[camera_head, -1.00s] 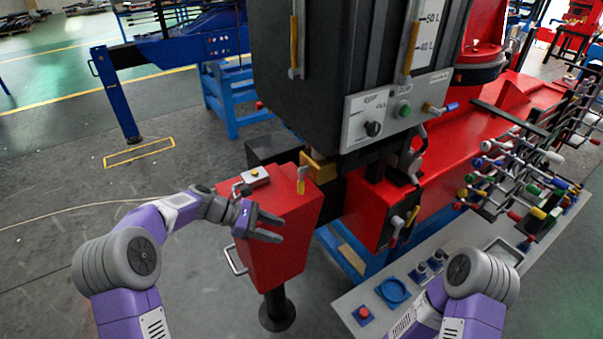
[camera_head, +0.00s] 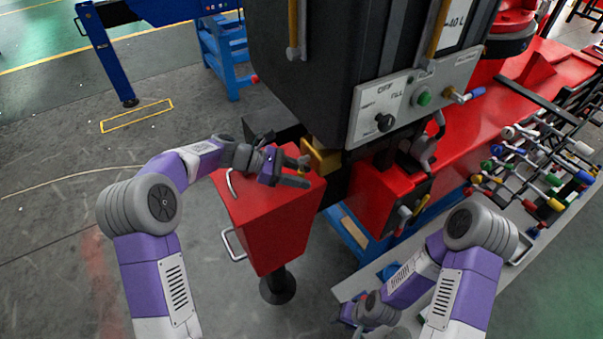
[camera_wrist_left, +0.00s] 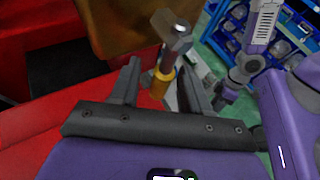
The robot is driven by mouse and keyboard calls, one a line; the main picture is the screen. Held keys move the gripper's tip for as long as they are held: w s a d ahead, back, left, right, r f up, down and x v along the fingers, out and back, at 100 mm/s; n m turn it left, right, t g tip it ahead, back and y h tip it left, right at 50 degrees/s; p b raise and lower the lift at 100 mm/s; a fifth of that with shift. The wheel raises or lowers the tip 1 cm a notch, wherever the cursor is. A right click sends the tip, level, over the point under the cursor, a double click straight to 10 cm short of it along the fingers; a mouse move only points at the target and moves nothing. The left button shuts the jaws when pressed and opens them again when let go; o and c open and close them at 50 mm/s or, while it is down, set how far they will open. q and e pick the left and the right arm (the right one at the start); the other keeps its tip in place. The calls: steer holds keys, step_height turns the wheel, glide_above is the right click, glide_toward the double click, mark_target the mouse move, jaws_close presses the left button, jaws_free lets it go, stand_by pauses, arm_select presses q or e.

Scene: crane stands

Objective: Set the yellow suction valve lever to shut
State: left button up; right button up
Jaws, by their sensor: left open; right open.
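A yellow-gripped lever with a grey metal head (camera_wrist_left: 163,82) shows in the left wrist view, between and just beyond my finger ends; contact cannot be told. My left gripper (camera_head: 305,173) is open over the top of the red box (camera_head: 262,220), its fingers pointing right; it also shows in the left wrist view (camera_wrist_left: 158,75). In the head view the fingers largely hide this lever. Another yellow lever (camera_head: 421,204) is on the red housing further right. My right gripper (camera_head: 350,313) is open, low in the picture over the panel's corner; its fingers are hard to make out.
A black cabinet with a grey switch plate (camera_head: 378,112) overhangs just right of my left gripper. A yellow block (camera_head: 318,157) sits by the fingertips. A bank of coloured-knob levers (camera_head: 530,165) stands right. Open floor lies left.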

arm_select(q)
steer(key=shift+d, duration=0.2)
steer(key=shift+s, duration=0.2)
steer(key=shift+w, duration=0.1)
jaws_close()
steer(key=shift+w+a+r+m+t+y, duration=0.15)
steer(key=shift+w+a+m+t+y, duration=0.15)
steer(key=shift+w+m+t+y, duration=0.25)
steer(key=shift+w+a+m+t+y, duration=0.3)
steer(key=shift+m+t+y, duration=0.15)
steer(key=shift+m+y, duration=0.15)
